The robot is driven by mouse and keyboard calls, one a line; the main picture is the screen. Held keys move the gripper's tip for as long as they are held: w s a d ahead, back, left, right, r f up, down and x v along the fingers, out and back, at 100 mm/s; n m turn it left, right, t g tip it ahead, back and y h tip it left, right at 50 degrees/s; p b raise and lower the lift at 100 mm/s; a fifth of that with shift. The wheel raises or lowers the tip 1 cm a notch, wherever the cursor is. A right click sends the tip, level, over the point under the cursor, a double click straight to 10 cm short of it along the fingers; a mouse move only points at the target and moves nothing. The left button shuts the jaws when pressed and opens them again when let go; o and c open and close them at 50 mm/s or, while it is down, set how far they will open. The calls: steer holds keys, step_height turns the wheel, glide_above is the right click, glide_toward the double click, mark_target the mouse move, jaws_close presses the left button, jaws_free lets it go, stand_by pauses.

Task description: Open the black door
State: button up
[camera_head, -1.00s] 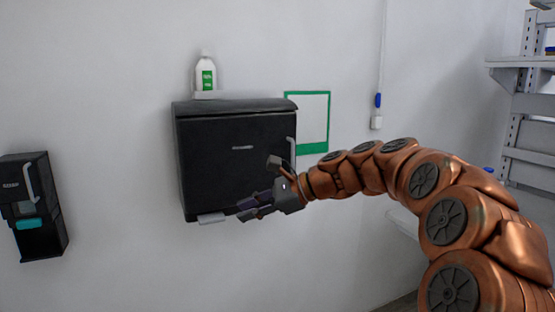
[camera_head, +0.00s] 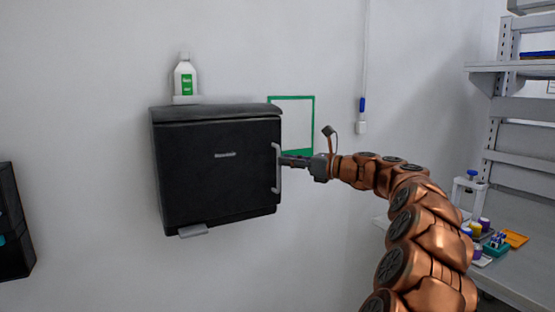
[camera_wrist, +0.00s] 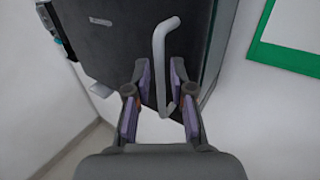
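The black door (camera_head: 215,185) is the front of a black wall-mounted box. It looks shut. A light grey vertical bar handle (camera_head: 278,182) is on its right edge. My gripper (camera_head: 287,161) is at the handle from the right, near its upper half. In the wrist view the handle (camera_wrist: 160,62) runs between the two purple-padded fingers of my gripper (camera_wrist: 158,75). The fingers are apart, with a gap visible on both sides of the bar. The black door (camera_wrist: 110,45) also shows behind the left finger.
A white bottle with a green label (camera_head: 185,77) stands on top of the box. A green-framed panel (camera_head: 297,125) is on the wall behind my gripper. A black dispenser (camera_head: 12,225) is at the far left. A bench with small items (camera_head: 490,240) is at right.

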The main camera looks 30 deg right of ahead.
steer(key=shift+x, duration=1.75)
steer(key=shift+c, duration=0.3)
jaws_close()
